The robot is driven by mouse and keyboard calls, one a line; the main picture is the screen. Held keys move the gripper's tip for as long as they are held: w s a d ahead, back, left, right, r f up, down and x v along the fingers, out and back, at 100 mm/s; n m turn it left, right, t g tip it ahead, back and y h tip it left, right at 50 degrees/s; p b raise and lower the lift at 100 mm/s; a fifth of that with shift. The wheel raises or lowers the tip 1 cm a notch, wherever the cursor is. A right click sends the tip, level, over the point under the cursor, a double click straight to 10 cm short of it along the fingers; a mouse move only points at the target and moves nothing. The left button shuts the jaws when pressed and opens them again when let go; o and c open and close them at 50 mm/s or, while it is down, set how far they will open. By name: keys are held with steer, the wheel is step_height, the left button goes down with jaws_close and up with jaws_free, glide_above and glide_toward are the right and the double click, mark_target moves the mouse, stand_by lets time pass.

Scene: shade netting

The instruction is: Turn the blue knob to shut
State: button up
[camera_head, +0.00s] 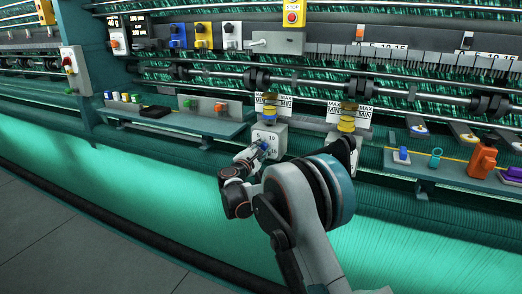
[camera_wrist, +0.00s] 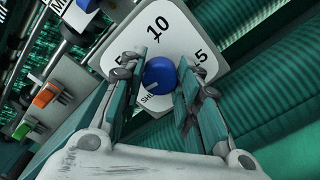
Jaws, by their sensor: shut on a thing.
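A label starting "SH" shows at the plate's lower left, and a pale mark on the knob's face lies on that side. My gripper (camera_wrist: 168,62) has its fingers on either side of the knob and is shut on it. In the head view the plate (camera_head: 277,138) hangs below a MAX/MIN cup, with my gripper (camera_head: 260,151) reaching it from the lower left. The knob is mostly hidden there by the fingers.
A second cup (camera_head: 347,123), yellow, stands right of the dial, close to my arm. A left shelf (camera_head: 222,127) holds coloured items, including an orange one (camera_head: 221,107). A right shelf (camera_head: 448,178) carries an orange block (camera_head: 482,161). Green netting spreads below.

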steer(key=shift+n, duration=4)
steer(key=o, duration=1.1)
steer(key=shift+a, duration=0.1)
steer(key=v, duration=1.2)
